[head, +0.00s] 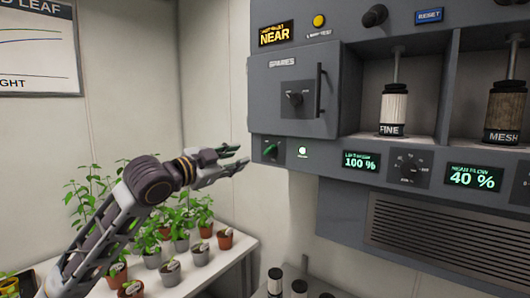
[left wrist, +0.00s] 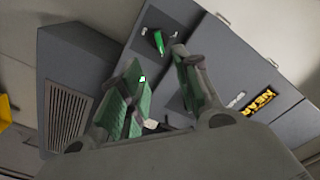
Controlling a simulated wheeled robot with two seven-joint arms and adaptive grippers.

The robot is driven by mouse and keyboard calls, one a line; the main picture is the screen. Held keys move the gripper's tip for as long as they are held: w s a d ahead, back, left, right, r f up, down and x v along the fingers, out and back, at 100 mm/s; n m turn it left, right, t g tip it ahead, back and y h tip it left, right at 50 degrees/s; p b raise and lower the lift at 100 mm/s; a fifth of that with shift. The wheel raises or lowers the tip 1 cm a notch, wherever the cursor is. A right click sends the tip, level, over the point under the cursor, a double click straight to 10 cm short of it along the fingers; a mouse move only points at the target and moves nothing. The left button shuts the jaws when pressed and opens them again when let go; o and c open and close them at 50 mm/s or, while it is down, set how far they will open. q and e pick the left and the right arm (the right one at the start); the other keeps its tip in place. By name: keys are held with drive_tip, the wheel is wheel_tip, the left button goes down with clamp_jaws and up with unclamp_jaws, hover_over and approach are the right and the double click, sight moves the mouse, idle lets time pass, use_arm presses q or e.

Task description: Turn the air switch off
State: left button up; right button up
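A green rotary switch (head: 270,149), which looks like the air switch, is on the lower left of the grey wall unit. A lit lamp (head: 302,151) is just to its right; the small label under it is too small to read. In the left wrist view the green switch (left wrist: 158,42) shows beyond the fingertips, and a green glow (left wrist: 142,78) shows by one finger. My left gripper (head: 238,158) is open and empty, a little left of the switch and apart from it. My right gripper is not in view.
The grey unit (head: 345,135) carries a cabinet door with a handle, a dial, displays reading 100 % and 40 %, and filter cylinders marked FINE (head: 393,108) and MESH. Potted seedlings stand on a white bench (head: 205,276) below my left arm.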

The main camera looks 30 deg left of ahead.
use_arm(q)
drive_tip(key=shift+w, duration=0.1)
drive_tip(key=shift+w, duration=0.1)
idle(0.5)
drive_tip(key=p, duration=0.2)
approach(268, 150)
drive_tip(key=shift+w+d+p, duration=0.15)
drive_tip(key=shift+w+p, duration=0.9)
drive_tip(key=shift+w, duration=1.05)
drive_tip(key=shift+w+d+p, duration=0.2)
drive_tip(key=shift+w+p, duration=0.8)
drive_tip(key=shift+w, duration=1.15)
drive_tip(key=shift+c, duration=0.2)
clamp_jaws()
